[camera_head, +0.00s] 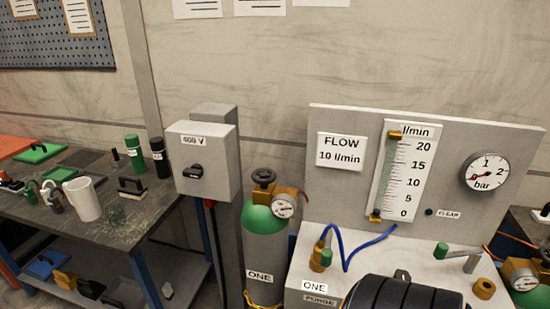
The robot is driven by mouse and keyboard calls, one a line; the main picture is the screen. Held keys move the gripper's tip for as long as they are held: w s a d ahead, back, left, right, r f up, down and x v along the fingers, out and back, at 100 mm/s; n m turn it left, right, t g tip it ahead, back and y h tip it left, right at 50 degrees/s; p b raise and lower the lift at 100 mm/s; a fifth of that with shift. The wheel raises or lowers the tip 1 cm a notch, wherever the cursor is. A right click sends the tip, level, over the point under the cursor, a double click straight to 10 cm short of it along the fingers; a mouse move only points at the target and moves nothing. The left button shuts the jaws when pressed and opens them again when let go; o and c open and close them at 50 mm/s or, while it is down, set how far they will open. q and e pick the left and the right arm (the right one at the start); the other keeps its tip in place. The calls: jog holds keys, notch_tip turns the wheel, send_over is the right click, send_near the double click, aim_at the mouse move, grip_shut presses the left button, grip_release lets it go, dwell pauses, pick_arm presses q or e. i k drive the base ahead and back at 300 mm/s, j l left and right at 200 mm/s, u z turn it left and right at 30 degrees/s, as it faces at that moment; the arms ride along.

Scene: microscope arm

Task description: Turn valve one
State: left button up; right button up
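A grey gas cylinder (264,262) with a green shoulder stands upright and carries a label "ONE" (260,276). A dark handwheel (264,177) sits on its top, with a brass fitting and a small round gauge (284,207) beside it. On the white bench to its right, a second label "ONE" (314,286) sits above a "PURGE" label. Behind these labels is a brass fitting with a green handle (325,257), where a blue hose (347,256) starts. I cannot tell which one is valve one. Neither of my grippers is in view.
A panel holds a flow tube (388,175), a "FLOW 10 l/min" sign (342,152) and a bar gauge (486,172). A black ribbed object (405,295) fills the bottom edge. A grey switch box (203,160) and a cluttered workbench (125,232) stand left.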

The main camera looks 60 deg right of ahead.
aim_at(263, 180)
jog(key=i+j+z, duration=0.1)
jog(key=i+z, duration=0.15)
jog(key=z, duration=0.15)
jog(key=i+j+z, duration=0.2)
jog(key=z, duration=0.25)
jog(key=i+j+z, duration=0.15)
jog(key=z, duration=0.25)
jog(key=i+j+z, duration=0.15)
jog(key=j+z, duration=0.65)
jog(key=i, duration=0.05)
